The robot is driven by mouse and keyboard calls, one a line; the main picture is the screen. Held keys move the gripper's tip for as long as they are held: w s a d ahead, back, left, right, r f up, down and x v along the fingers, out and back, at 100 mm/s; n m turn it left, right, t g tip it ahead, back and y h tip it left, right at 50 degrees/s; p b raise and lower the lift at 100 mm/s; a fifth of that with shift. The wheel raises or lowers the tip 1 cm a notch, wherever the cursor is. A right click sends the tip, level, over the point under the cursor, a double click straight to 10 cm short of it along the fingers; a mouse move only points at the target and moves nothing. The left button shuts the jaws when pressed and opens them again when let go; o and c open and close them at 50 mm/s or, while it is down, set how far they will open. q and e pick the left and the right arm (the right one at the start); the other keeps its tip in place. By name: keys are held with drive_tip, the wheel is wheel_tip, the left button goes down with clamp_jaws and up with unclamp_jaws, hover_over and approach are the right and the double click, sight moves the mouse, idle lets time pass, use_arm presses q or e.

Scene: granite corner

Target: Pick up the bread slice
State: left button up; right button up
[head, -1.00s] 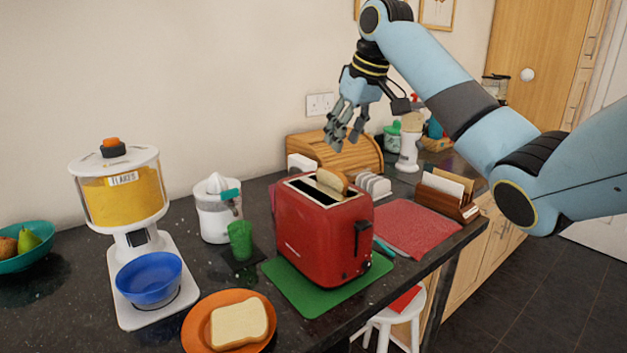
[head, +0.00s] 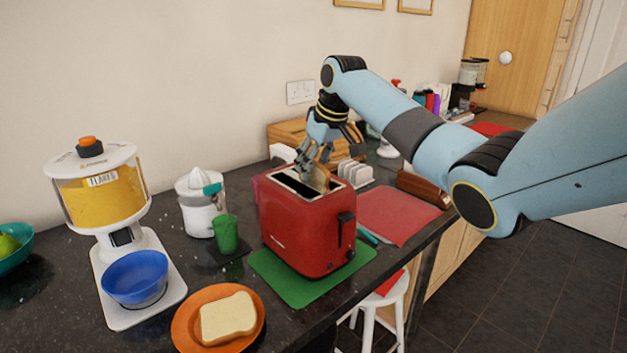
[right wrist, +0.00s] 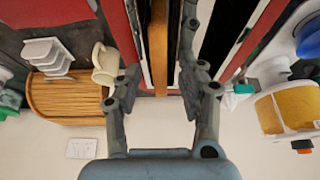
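One bread slice (head: 325,180) stands upright in a slot of the red toaster (head: 300,238), its top edge partly hidden by my fingers. My right gripper (head: 312,168) points down over the toaster, fingers at the slice's top. In the right wrist view the slice (right wrist: 158,45) is a brown strip between the two spread fingers of the gripper (right wrist: 158,85), with a gap visible on the left side. The gripper looks open; I cannot tell whether the right finger touches. Another bread slice (head: 228,318) lies flat on the orange plate (head: 181,330). My left gripper is out of view.
The toaster stands on a green mat (head: 330,290). A white toast rack (head: 356,173) and wooden bread box (head: 285,132) are behind it. A green cup (head: 226,234), juicer (head: 200,205) and flakes dispenser (head: 105,195) stand left. A red mat (head: 400,215) lies right.

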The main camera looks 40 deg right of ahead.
drive_tip(key=shift+c, duration=1)
clamp_jaws()
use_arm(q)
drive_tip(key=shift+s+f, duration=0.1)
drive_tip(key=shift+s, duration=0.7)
